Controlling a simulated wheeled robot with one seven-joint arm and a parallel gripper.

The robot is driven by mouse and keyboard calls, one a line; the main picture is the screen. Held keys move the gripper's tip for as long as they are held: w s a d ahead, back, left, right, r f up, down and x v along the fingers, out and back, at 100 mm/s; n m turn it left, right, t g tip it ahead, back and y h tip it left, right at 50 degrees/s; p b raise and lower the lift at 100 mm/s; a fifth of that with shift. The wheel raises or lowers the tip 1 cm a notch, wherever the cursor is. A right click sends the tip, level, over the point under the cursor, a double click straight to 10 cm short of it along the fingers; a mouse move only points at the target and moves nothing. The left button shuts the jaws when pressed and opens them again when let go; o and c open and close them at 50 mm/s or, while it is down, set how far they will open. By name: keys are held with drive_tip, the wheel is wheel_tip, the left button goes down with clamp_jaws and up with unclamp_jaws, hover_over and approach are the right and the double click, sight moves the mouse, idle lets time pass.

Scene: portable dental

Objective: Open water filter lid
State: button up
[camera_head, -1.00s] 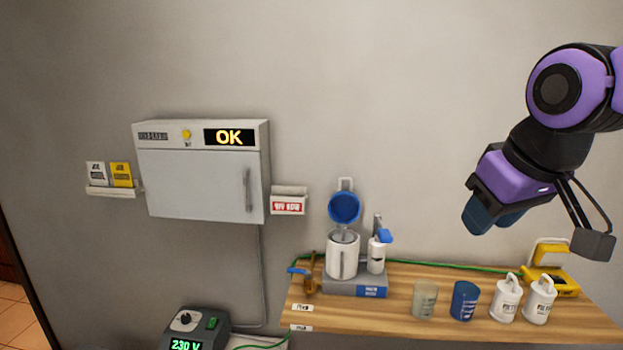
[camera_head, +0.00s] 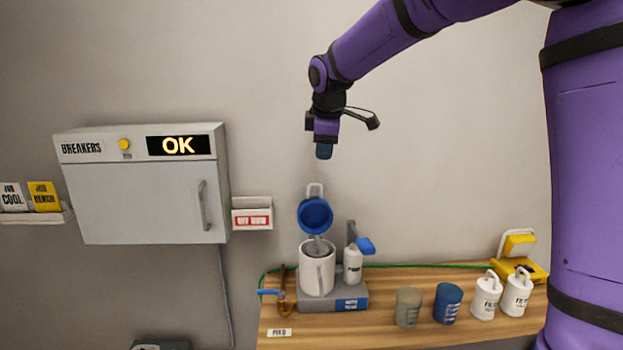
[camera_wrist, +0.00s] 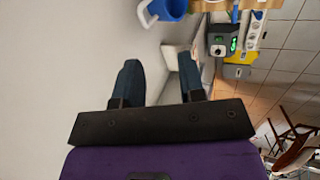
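The water filter is a white canister (camera_head: 317,270) on a grey base (camera_head: 332,294) on the wooden shelf. Its blue lid (camera_head: 316,214) stands raised above the canister, tilted up, with its white handle (camera_head: 315,191) at the top. The lid shows in the wrist view (camera_wrist: 168,8) at the top edge, with part of the handle. My gripper (camera_head: 324,152) hangs above the lid, apart from it, pointing down. In the wrist view its two fingers (camera_wrist: 157,85) are spread with nothing between them.
A breaker box (camera_head: 143,190) is on the wall at left, with a small box (camera_head: 252,213) beside it. A bottle with a blue lever (camera_head: 353,266) stands beside the canister. Cups (camera_head: 408,307) and white filter cartridges (camera_head: 486,296) stand at right on the shelf (camera_head: 385,331).

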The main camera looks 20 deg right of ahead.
drive_tip(key=w+a+f+n, duration=0.1)
drive_tip(key=w+f+n, duration=0.15)
drive_tip(key=w, duration=0.35)
hover_over(311, 199)
drive_tip(key=shift+m, duration=0.45)
drive_tip(key=f, duration=0.9)
drive_tip(key=shift+w+f, duration=0.3)
drive_tip(key=shift+f, duration=0.1)
drive_tip(key=shift+r, duration=0.1)
clamp_jaws()
